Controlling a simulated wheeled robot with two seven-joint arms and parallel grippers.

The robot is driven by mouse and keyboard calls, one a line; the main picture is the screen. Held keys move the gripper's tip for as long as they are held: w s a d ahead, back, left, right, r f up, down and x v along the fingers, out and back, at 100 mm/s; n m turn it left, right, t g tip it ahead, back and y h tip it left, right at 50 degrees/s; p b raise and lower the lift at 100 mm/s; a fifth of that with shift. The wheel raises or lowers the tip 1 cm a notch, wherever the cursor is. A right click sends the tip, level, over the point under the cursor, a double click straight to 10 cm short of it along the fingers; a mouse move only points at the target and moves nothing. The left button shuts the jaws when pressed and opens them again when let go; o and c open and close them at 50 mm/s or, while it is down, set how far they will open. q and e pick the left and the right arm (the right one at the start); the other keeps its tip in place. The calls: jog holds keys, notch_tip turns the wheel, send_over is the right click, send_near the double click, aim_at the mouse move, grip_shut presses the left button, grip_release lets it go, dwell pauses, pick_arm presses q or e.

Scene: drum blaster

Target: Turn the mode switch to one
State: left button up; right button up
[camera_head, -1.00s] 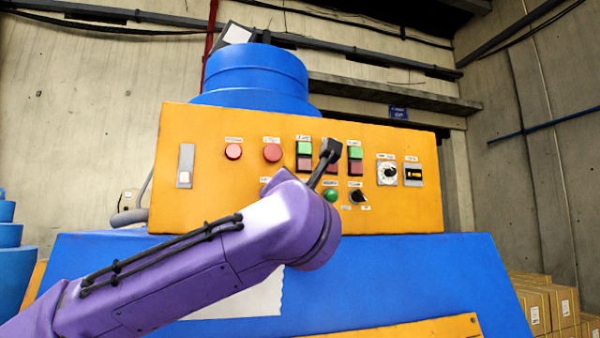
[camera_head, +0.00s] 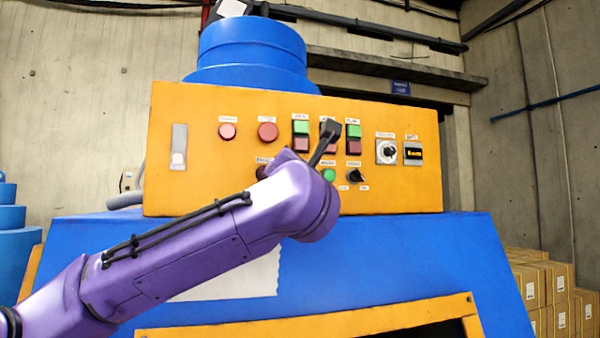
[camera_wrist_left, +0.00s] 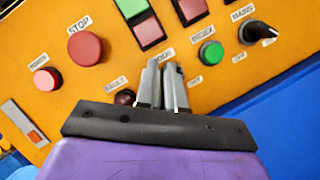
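The orange control panel (camera_head: 200,190) fills the middle of the head view. My left arm reaches up to its lower middle, and its gripper fingers are hidden there. In the left wrist view, two grey fingertips (camera_wrist_left: 163,68) point at the panel, close together with a narrow gap. They cover a spot just below a partly hidden label, between a dark red lamp (camera_wrist_left: 125,97) and a green button (camera_wrist_left: 211,52). A switch there is hidden, so I cannot tell whether the fingers grip it. A black pointer knob (camera_wrist_left: 257,31) is right of the green button. My right gripper is not visible.
A red stop button (camera_wrist_left: 84,48) and red-green button pairs (camera_head: 354,138) sit above the fingers. A white dial (camera_head: 387,151) and small display (camera_head: 413,153) are at the right. A blue sloped housing (camera_head: 410,260) lies below the panel. Boxes (camera_head: 560,290) stand at lower right.

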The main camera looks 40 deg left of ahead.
pick_arm(q)
jog(key=shift+w+d+f+h, duration=0.15)
jog(key=shift+w+f, duration=0.1)
jog(key=shift+f, duration=0.25)
jog(key=shift+w+f+h, duration=0.15)
jog(key=shift+w+f, duration=0.1)
jog(key=shift+f, duration=0.2)
jog(key=shift+c, duration=0.9)
jog(key=shift+o, duration=0.2)
jog(key=shift+s+r, duration=0.2)
jog(key=shift+r, duration=0.1)
jog(key=shift+o, duration=0.8)
jog(key=shift+f, duration=0.15)
jog(key=shift+s+d+f+b, duration=0.15)
jog(key=shift+s+f+b, duration=0.45)
jog(key=shift+b, duration=0.55)
jog(key=shift+o, duration=0.2)
jog(key=shift+s+d+f+b, duration=0.1)
jog(key=shift+s+d+b, duration=0.25)
jog(key=shift+s+b, duration=0.2)
jog(key=r+b+v, duration=0.1)
jog(key=b+v, duration=0.4)
jog(key=v, duration=0.3)
jog(key=shift+s+d+b, duration=0.15)
jog(key=shift+d+b, duration=0.15)
jog(key=shift+d, duration=0.25)
